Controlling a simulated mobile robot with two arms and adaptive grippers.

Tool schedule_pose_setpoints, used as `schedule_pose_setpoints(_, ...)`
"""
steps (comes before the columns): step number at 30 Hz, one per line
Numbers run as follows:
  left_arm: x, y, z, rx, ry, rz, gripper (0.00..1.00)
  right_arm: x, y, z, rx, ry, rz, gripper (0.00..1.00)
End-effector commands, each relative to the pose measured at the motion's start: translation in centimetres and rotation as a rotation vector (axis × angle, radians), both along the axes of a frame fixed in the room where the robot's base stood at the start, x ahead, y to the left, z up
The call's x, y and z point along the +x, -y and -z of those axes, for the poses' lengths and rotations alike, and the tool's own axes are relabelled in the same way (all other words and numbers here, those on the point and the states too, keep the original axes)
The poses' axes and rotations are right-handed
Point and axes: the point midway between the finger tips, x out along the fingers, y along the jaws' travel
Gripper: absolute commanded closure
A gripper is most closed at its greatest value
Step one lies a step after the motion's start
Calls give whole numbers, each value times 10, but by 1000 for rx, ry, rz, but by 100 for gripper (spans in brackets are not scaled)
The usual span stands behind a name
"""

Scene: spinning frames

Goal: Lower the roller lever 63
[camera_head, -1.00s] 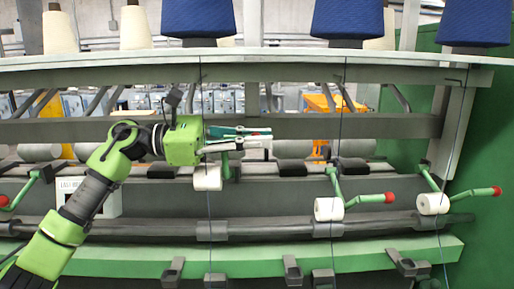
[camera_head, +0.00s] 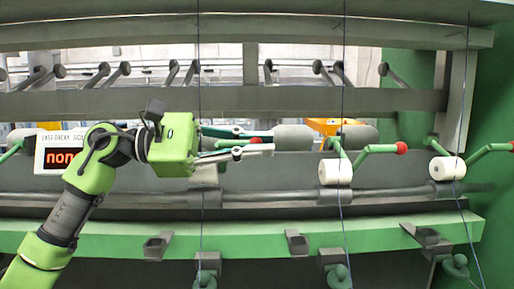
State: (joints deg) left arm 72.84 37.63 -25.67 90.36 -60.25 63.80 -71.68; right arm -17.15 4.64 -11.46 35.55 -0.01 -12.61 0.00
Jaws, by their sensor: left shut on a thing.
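My left gripper (camera_head: 262,141) is shut on a green roller lever (camera_head: 226,143) at the left of the middle. The fingers cover much of the lever, and its number cannot be read. Its white roller (camera_head: 205,174) shows partly just below the gripper, above the grey shaft. It is at about the same height as the neighbouring white roller (camera_head: 335,172). My right gripper is not in view.
Two neighbouring green levers with red knobs (camera_head: 401,148) stand to the right; the farther one has a white roller (camera_head: 447,168). Thin yarns run vertically in front of the machine. A green rail (camera_head: 260,232) crosses below. A display box (camera_head: 60,154) is at the left.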

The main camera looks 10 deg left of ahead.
Motion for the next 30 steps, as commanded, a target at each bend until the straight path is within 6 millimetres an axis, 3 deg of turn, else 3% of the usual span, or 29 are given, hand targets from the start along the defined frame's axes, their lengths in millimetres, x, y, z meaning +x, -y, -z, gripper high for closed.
schedule_pose_setpoints(6, -1, 0, 12, -2, -2, 0, 100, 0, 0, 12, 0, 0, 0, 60)
schedule_pose_setpoints(22, -1, 1, 16, 4, -6, 4, 100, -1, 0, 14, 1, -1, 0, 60)
schedule_pose_setpoints(23, -1, 1, 16, 4, -6, 3, 84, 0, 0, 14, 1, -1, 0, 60)
schedule_pose_setpoints(24, -1, 1, 17, 4, -6, 3, 73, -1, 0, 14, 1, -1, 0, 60)
schedule_pose_setpoints(30, -1, 0, 15, 2, -3, 2, 73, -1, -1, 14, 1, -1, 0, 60)
